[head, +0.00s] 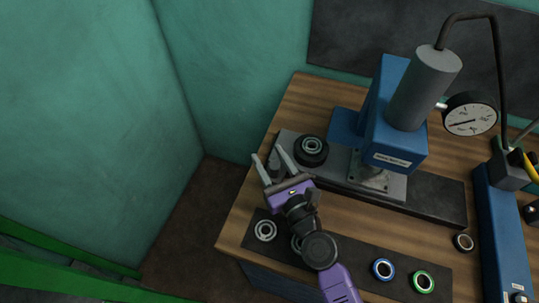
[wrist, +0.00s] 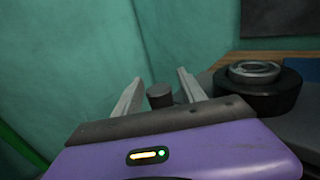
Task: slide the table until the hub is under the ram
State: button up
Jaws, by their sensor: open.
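The hub (head: 311,151) is a black disc with a metal bearing ring on top. It sits near the left end of the grey table (head: 335,178), left of the blue press (head: 395,130). It also shows at the right in the wrist view (wrist: 255,88). The ram's lower end is mostly hidden by the press head; the grey cylinder (head: 425,88) stands above. My gripper (head: 268,154) is open at the table's left end. In the wrist view a dark upright knob (wrist: 160,96) shows between the open fingers (wrist: 160,78); I cannot tell whether they touch it.
A dark mat (head: 345,255) in front holds a bearing (head: 265,230), a blue ring (head: 383,269) and a green ring (head: 423,281). A dial gauge (head: 470,115) is on the press's right. A blue pump (head: 500,235) stands at right. Green walls are close behind and left.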

jog(key=shift+w+a, duration=0.1)
jog(key=shift+w, duration=0.1)
grip_shut()
dwell(1.4)
